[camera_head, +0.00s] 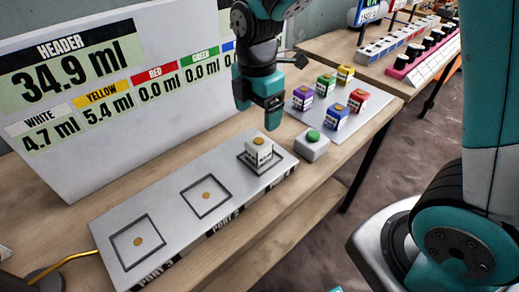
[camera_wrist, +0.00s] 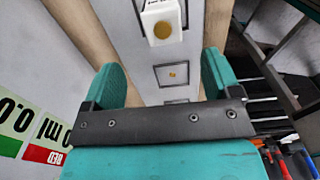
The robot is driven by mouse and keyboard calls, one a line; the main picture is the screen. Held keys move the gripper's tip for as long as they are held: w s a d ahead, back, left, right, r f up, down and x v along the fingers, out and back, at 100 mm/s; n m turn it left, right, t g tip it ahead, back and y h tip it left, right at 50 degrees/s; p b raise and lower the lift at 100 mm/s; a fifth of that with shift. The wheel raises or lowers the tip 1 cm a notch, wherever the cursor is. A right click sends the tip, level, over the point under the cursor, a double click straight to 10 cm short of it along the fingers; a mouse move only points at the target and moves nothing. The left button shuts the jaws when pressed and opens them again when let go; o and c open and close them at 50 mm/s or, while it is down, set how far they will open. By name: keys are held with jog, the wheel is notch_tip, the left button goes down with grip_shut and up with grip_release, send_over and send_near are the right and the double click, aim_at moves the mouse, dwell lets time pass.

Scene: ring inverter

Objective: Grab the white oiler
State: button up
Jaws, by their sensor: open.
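The white oiler (camera_head: 259,152) is a small white cube with a round gold spot on top. It stands upright in the right-hand marked square of the long grey panel (camera_head: 165,205). In the wrist view the white oiler (camera_wrist: 161,20) is at the top edge, partly cut off, beyond the fingertips and roughly centred between them. My gripper (camera_head: 272,118) is just above and slightly right of the oiler in the head view, apart from it. Its two teal fingers are spread and empty in the wrist view (camera_wrist: 162,76).
A grey box with a green button (camera_head: 312,144) stands close right of the oiler. Several coloured cubes sit on a grey plate (camera_head: 376,108) behind. A display board (camera_head: 120,90) stands at the left. The panel's other two squares are empty.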

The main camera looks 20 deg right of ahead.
aim_at(259, 141)
notch_tip(259, 141, down, 10)
jog(key=shift+s+r, duration=0.15)
jog(key=shift+r, duration=0.1)
jog(key=shift+c, duration=0.5)
jog(key=c, duration=1)
